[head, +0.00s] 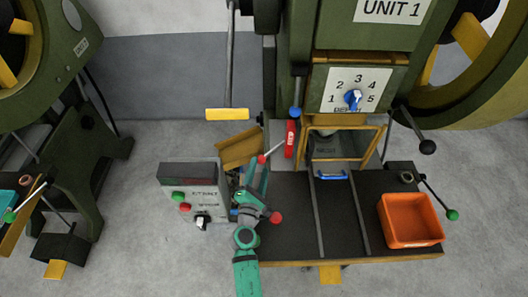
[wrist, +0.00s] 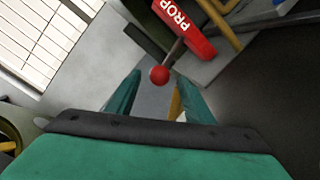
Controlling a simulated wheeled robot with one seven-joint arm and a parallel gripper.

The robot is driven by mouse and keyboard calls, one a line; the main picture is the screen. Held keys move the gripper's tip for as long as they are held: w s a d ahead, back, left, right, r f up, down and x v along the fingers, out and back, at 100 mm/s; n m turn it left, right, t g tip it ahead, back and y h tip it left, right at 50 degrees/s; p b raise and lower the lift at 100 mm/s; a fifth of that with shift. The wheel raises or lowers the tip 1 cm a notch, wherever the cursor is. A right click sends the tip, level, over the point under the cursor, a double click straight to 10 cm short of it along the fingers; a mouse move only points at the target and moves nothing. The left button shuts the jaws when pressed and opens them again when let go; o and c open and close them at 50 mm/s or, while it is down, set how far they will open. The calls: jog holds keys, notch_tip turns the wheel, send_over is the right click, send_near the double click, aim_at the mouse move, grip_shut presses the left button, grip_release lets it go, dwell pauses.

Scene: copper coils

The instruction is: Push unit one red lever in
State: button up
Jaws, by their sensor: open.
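A red ball knob (head: 262,159) on a thin rod shows at the left side of the UNIT 1 press, just left of a red block. In the wrist view the red knob (wrist: 159,74) appears between my fingertips, its rod running up and right beside the red block marked PROP (wrist: 188,25). My gripper (head: 254,170) is open, its teal fingers close to this knob. In the wrist view my gripper (wrist: 159,88) has a finger on each side of it; contact cannot be told. A second red knob (head: 276,217) shows right of my wrist.
A grey control box (head: 195,172) stands left of my arm. The dark press table (head: 290,235) carries an orange bin (head: 410,220) and a blue handle (head: 332,175). A yellow bar (head: 227,114) hangs above left. A green-knobbed lever (head: 452,214) is at the right.

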aim_at(275, 148)
jog(key=w+d, duration=0.1)
jog(key=w, duration=0.7)
jog(key=shift+w+d, duration=0.3)
jog(key=shift+d, duration=0.05)
grip_shut()
